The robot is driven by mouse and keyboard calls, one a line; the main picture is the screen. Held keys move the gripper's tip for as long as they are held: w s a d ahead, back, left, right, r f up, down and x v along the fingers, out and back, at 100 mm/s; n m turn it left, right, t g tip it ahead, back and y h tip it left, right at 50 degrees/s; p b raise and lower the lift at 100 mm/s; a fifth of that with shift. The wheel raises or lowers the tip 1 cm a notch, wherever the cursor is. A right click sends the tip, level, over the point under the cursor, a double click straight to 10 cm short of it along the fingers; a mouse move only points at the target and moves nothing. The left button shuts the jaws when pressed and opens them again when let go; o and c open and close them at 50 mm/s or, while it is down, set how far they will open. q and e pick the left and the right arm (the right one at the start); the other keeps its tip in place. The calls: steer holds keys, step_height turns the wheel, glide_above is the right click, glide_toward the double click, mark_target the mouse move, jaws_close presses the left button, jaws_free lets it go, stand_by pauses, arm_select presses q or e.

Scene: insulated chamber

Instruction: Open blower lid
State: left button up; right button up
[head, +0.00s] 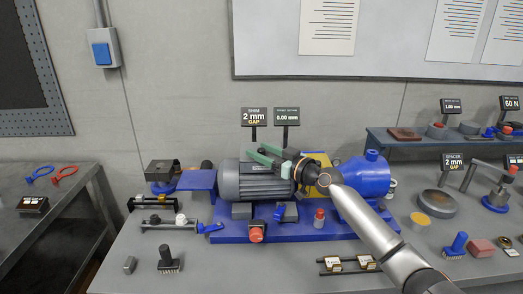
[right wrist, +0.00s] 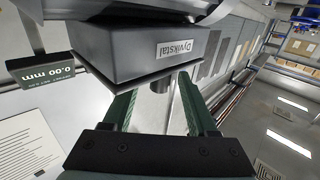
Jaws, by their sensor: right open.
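A grey ribbed motor (head: 252,181) sits on a blue base (head: 285,229), with a blue rounded housing (head: 365,176) at its right. I cannot tell which part is the blower lid. My right gripper (head: 260,152) reaches in from the right, over the top of the motor, its green fingers pointing left. My left gripper is out of view.
Two small signs (head: 287,116) stand just behind the motor, close to my right gripper. Small tools and parts lie around the base. A raised shelf (head: 400,140) stands at the back right, and a side table (head: 75,205) at the left.

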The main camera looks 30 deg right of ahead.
steer(key=shift+w, duration=0.1)
jaws_close()
stand_by(0.5)
stand_by(1.0)
